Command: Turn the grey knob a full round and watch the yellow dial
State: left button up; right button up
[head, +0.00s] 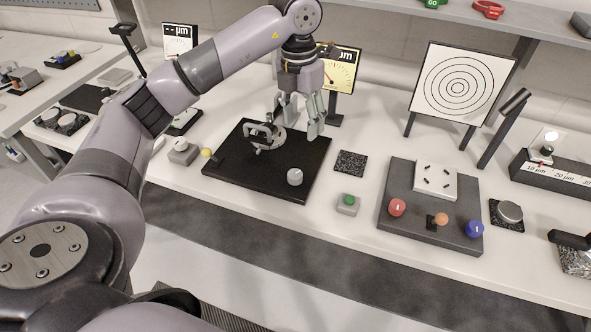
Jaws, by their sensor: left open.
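The black plate (240,174) lies on the white bench, with a round grey knob (295,177) near its front right corner. A metal mount (265,137) stands toward the plate's back. The yellow dial (343,73) stands upright behind the plate, partly hidden by my left gripper and arm. Its black "µm" header and part of its yellow face show; its needle reading cannot be told. My left gripper (301,116) points down over the plate's back edge, behind the knob and apart from it. Its fingers are spread and empty. My right gripper is out of view.
A small box with a green button (348,203) and a dark speckled square (350,162) lie right of the plate. A dark grey board (400,222) holds red, orange and blue knobs. A target panel (460,84) stands behind it.

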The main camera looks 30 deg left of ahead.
pick_arm(q)
jog(key=a, duration=0.1)
jog(key=p, duration=0.4)
send_near(296, 173)
jog(key=shift+y, duration=0.3)
jog(key=f, duration=0.8)
jog(key=shift+d, duration=0.25)
jog(key=shift+f, duration=0.55)
jog(key=shift+c, duration=0.4)
jog(key=c, duration=1.1)
